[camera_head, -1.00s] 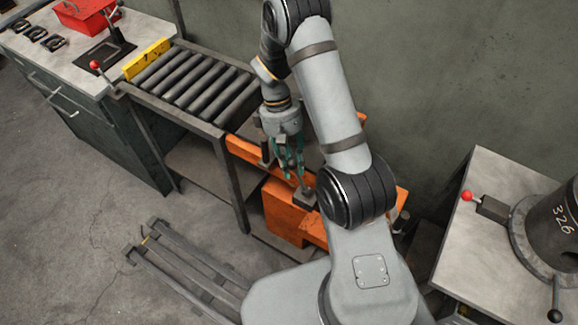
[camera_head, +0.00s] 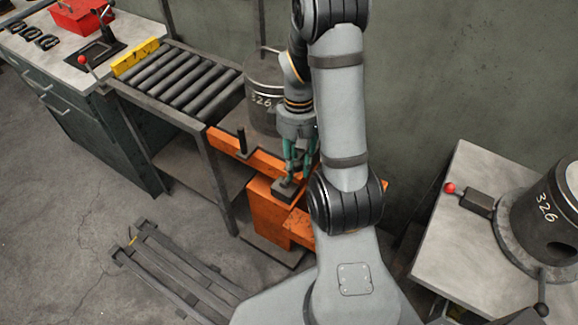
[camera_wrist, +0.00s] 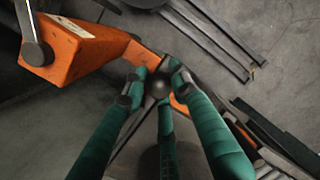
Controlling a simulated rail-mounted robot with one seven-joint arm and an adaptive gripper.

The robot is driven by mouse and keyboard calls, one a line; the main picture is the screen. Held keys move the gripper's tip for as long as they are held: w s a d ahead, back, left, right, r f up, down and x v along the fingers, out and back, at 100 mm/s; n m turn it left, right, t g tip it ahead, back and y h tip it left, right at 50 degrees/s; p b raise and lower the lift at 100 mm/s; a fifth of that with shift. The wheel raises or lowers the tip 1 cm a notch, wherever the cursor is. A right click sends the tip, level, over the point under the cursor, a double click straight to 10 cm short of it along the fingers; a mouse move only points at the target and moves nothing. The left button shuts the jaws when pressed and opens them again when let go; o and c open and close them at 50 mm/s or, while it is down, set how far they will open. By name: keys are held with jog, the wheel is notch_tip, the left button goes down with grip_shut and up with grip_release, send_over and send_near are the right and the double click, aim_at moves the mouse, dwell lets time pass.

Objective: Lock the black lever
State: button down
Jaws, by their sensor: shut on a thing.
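An orange press frame (camera_head: 268,210) stands low beside the roller table. My gripper (camera_head: 296,172) is over it, just above a dark lever base (camera_head: 287,189) on the orange part. In the wrist view my green-fingered gripper (camera_wrist: 157,82) is shut around a dark round knob (camera_wrist: 159,89), apparently the end of the black lever. The lever's shaft is mostly hidden by the fingers. Another dark upright lever (camera_head: 241,140) stands on the orange beam to the left; a lever with a round pivot (camera_wrist: 36,53) shows on orange metal in the wrist view.
A dark cylinder marked 326 (camera_head: 264,95) stands behind my gripper. The roller table (camera_head: 187,78) is to the left, with a red-knobbed lever (camera_head: 83,61) near its end. A similar cylinder (camera_head: 540,210) stands on the right table. A slatted rack (camera_head: 175,265) lies on the floor.

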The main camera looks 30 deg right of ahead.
jog(key=shift+s+d+f+b, duration=0.25)
jog(key=shift+s+f, duration=0.05)
jog(key=shift+s, duration=0.25)
jog(key=shift+s+d+f+b, duration=0.2)
jog(key=shift+s+d+f, duration=0.05)
jog(key=shift+s, duration=0.3)
jog(key=c, duration=1.4)
grip_release()
jog(key=shift+c, duration=0.2)
jog(key=shift+w, duration=0.1)
jog(key=shift+r, duration=0.1)
notch_tip(320, 180, up, 12)
jog(key=w+d, duration=0.1)
jog(key=w, duration=0.1)
jog(key=shift+f, duration=0.25)
